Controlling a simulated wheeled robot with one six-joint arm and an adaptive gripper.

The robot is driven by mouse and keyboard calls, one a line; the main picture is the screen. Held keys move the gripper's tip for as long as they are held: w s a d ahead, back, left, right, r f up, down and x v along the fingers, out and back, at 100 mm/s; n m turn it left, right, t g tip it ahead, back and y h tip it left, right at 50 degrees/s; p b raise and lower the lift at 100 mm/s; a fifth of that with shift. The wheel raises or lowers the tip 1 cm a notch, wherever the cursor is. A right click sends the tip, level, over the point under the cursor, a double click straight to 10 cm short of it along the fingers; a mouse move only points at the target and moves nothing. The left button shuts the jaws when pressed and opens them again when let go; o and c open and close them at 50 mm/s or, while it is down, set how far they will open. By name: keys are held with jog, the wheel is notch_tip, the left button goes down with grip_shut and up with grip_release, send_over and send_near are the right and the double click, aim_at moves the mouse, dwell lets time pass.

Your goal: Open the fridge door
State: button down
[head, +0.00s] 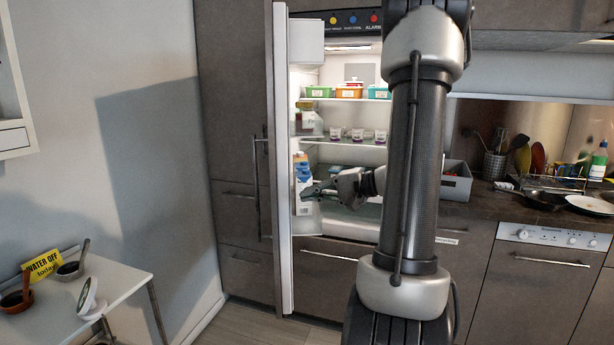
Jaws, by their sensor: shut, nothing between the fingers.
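The fridge door (281,165) stands open at the left of the fridge, seen nearly edge-on. Its long vertical handle (258,190) is on the outer, left-facing side. The lit fridge interior (345,120) shows shelves with colored tubs, small cups and a carton (304,190). My gripper (306,193) is shut and empty. In the picture it is just right of the door's inner side, in front of the carton; I cannot tell if it touches either. My arm hides the right part of the fridge.
A white side table (120,285) with a yellow sign and pans stands at lower left. A counter (475,208) with a grey bin, dishes and pans is at right, above a dishwasher (545,265). Some floor (250,322) is clear below the door.

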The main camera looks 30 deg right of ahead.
jog(key=w+d+m+t+h, duration=0.2)
jog(key=d+m+t+h, duration=0.3)
jog(key=d, duration=0.8)
jog(key=w+a+n+y, duration=0.1)
jog(key=w+a, duration=0.5)
jog(key=w, duration=0.5)
jog(key=shift+w+a+t, duration=0.15)
jog(key=shift+t, duration=0.15)
jog(key=shift+r, duration=0.1)
